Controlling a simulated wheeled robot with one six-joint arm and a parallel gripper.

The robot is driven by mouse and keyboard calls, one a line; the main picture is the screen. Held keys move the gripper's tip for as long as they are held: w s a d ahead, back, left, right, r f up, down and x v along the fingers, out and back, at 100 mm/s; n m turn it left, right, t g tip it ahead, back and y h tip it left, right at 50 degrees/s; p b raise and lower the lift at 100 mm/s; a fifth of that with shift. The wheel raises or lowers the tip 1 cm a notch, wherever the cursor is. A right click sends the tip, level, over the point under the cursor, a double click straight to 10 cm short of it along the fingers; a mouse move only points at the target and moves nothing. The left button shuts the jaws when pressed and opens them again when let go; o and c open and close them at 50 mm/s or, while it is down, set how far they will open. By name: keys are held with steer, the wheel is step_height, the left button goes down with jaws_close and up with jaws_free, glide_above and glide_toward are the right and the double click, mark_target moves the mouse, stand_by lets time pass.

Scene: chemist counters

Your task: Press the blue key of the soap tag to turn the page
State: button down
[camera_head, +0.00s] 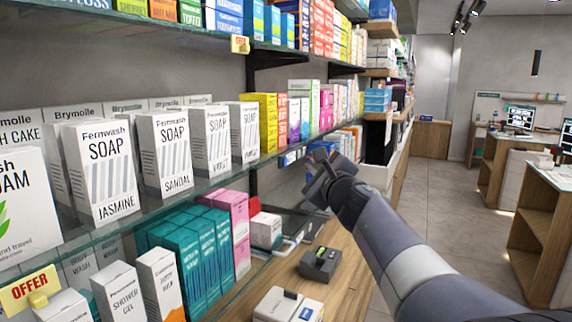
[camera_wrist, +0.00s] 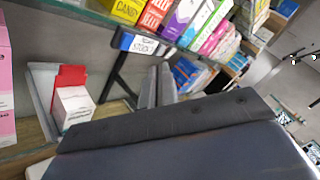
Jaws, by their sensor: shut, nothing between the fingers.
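White Fernwash SOAP boxes (camera_head: 164,155) stand in a row on the glass shelf at the left of the head view; two read JASMINE and SANDAL. Small white and blue tags (camera_head: 287,158) hang on the shelf edge right of them. In the wrist view, a tag with a white face and blue parts (camera_wrist: 139,43) hangs on the shelf edge, above and left of the fingertips. Its print is too small to read surely, and I cannot tell which product it belongs to. My gripper (camera_head: 318,163) is shut and empty near the shelf edge; its fingers also show in the wrist view (camera_wrist: 158,84).
Coloured boxes (camera_wrist: 190,20) stand on the shelf above the tag. Below are teal boxes (camera_head: 195,255), a white box with red (camera_wrist: 75,105) and a dark device (camera_head: 321,263) on the wooden counter. The aisle floor (camera_head: 440,170) at the right is clear.

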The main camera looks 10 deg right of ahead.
steer(key=shift+w+a+b, duration=0.2)
steer(key=shift+w+a, duration=0.3)
steer(key=shift+a, duration=0.25)
steer(key=shift+w+a+b, duration=0.2)
steer(key=shift+w+a, duration=0.25)
steer(key=shift+a, duration=0.25)
steer(key=shift+w+a, duration=0.1)
stand_by(0.9)
steer(key=shift+w+a, duration=0.15)
steer(key=shift+a, duration=0.1)
steer(key=shift+w+a+b, duration=0.25)
steer(key=shift+a+b, duration=0.05)
steer(key=shift+a, duration=0.1)
stand_by(0.7)
steer(key=shift+d, duration=0.1)
steer(key=shift+s+d, duration=0.5)
steer(key=shift+d, duration=0.15)
steer(key=s+d, duration=0.2)
steer(key=d, duration=0.2)
steer(key=shift+s+d, duration=0.1)
steer(key=shift+s, duration=0.3)
